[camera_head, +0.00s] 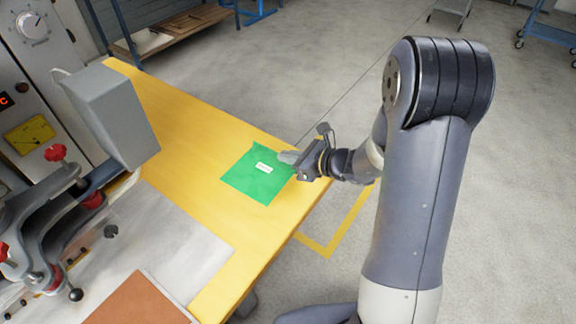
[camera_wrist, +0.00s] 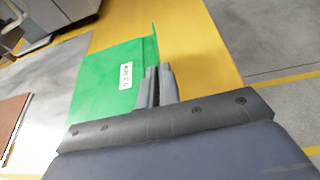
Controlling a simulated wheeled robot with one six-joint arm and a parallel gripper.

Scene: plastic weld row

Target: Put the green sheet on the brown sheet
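The green sheet (camera_head: 250,181) with a white label lies on the yellow table top, near its right edge. In the wrist view the green sheet (camera_wrist: 98,88) has a raised lip along its right side. My gripper (camera_head: 287,157) is at that side, and its fingers (camera_wrist: 158,84) are close together with the lip running in between them. The fingers hide the near part of the lip. The brown sheet (camera_head: 138,303) lies on the grey plate at the bottom, apart from the green one. It also shows at the left edge of the wrist view (camera_wrist: 10,115).
The yellow table (camera_head: 190,120) has bare room behind and in front of the green sheet. A grey metal plate (camera_head: 185,235) lies between the two sheets. A clamp fixture with red knobs (camera_head: 55,153) and a grey machine box (camera_head: 110,110) stand at the left.

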